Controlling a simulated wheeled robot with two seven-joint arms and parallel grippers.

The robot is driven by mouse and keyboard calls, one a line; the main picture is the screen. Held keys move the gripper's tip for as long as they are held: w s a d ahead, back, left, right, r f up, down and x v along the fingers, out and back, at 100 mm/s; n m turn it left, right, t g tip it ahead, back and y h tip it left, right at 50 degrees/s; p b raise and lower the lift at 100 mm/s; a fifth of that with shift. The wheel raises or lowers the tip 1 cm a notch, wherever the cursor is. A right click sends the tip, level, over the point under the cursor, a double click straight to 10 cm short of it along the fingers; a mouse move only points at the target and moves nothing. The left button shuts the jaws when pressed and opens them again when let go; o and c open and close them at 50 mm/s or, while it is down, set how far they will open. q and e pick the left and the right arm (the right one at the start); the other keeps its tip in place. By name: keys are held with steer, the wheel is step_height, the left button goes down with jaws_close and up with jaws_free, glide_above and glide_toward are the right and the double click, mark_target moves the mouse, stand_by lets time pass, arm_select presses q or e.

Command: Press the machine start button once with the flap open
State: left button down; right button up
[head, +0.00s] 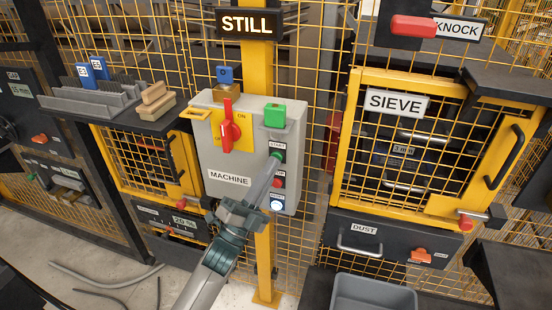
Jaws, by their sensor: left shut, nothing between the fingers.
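The grey machine control box (212,152), labelled MACHINE, hangs on the yellow post. It carries a red rotary switch (229,130) on a yellow plate marked ON. On its right side is a column of buttons, with the green start button (278,155) under the START label (276,145). A green block (275,115) sits above that column; I cannot tell whether it is the flap. My left gripper (273,163) reaches up from below, shut and empty. Its tips are at the start button and partly cover it; contact is unclear. My right gripper is not in view.
A lit STILL sign (246,24) hangs above the box. A blue padlock (225,75) sits over the box. A yellow-framed SIEVE door (352,130) is to the right, with a DUST drawer (390,241) below. A grey bin (372,292) stands at bottom. Yellow mesh surrounds the box.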

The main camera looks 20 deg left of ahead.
arm_select(q)
steer(key=shift+w, duration=0.2)
steer(key=shift+s, duration=0.1)
stand_by(0.5)
steer(key=shift+s, duration=0.75)
steer(key=shift+s, duration=0.1)
steer(key=s+p, duration=0.1)
steer(key=s, duration=0.3)
steer(key=shift+s+a, duration=0.1)
steer(key=shift+s, duration=0.3)
stand_by(0.6)
